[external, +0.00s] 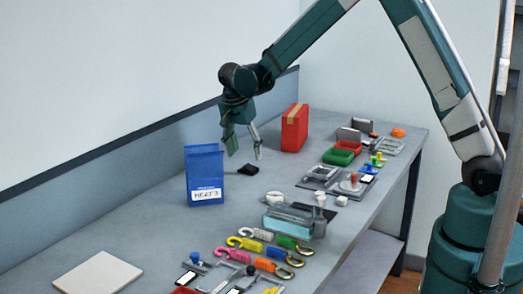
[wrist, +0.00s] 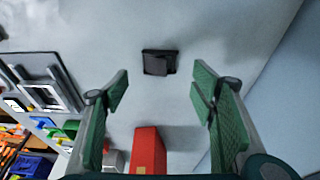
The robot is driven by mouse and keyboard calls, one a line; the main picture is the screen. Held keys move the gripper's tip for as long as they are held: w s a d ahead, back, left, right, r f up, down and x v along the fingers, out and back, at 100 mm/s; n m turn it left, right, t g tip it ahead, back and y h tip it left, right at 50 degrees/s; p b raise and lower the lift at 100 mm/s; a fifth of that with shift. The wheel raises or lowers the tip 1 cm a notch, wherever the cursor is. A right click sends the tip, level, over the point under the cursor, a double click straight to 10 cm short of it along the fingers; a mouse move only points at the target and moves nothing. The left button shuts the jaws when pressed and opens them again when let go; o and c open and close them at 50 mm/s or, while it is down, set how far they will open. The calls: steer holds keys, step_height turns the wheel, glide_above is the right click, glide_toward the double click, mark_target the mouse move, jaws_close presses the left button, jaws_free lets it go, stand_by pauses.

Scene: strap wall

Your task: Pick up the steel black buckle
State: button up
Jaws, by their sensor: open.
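A small flat black buckle (external: 248,169) lies on the grey bench behind and to the right of the blue box. In the wrist view the black buckle (wrist: 158,63) lies beyond the fingertips, roughly centred between them. My gripper (external: 243,155) is open and empty, with its fingers pointing down just above the buckle and apart from it. In the wrist view my gripper (wrist: 160,85) shows its two green-padded fingers spread wide.
A blue box (external: 205,165) stands left of the buckle and a red box (external: 295,128) stands behind it to the right. Coloured hooks (external: 257,234) and a clear-lidded container (external: 288,220) lie nearer the front. A white tile (external: 98,275) lies front left. The bench around the buckle is clear.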

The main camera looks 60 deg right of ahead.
mark_target(247, 167)
steer(key=shift+f, duration=0.3)
steer(key=shift+x, duration=2.65)
steer(key=c, duration=1)
